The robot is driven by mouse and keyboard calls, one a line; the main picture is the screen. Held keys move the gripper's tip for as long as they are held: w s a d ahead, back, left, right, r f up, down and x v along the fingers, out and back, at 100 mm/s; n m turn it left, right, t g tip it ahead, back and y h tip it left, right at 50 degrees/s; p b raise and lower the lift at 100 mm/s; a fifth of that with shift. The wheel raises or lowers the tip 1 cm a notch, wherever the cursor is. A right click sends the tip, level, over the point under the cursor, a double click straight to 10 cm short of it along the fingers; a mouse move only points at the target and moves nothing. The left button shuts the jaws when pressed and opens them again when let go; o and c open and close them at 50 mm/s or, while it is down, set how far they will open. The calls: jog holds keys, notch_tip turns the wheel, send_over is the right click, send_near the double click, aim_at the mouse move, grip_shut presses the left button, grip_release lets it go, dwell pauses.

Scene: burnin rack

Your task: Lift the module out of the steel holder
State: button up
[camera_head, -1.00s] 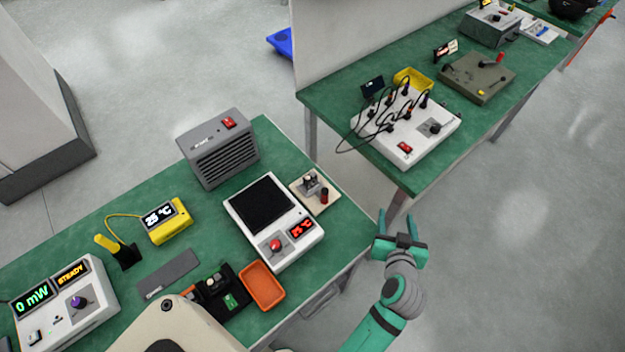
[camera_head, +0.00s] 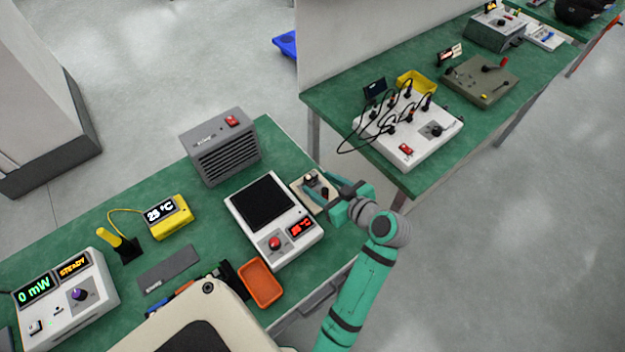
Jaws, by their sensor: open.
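A small beige board (camera_head: 302,201) lies at the right edge of the near green bench, right of the white hot-plate unit. A small steel holder (camera_head: 311,178) stands on it. A dark red part is beside the holder, mostly between my fingers; I cannot tell whether it is the module. The fingers and palm hide part of the board. I cannot tell whether either finger touches anything.
The white hot-plate unit (camera_head: 304,253) is close left of my gripper. A grey heater box (camera_head: 222,160) stands behind it, and an orange tray (camera_head: 261,284) lies in front. A second green bench (camera_head: 333,97) with a cabled white box (camera_head: 440,142) is at the upper right.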

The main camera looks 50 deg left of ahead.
aim_at(313, 178)
jog(key=shift+x, duration=3.2)
jog(key=shift+w, duration=0.2)
jog(key=c, duration=1.1)
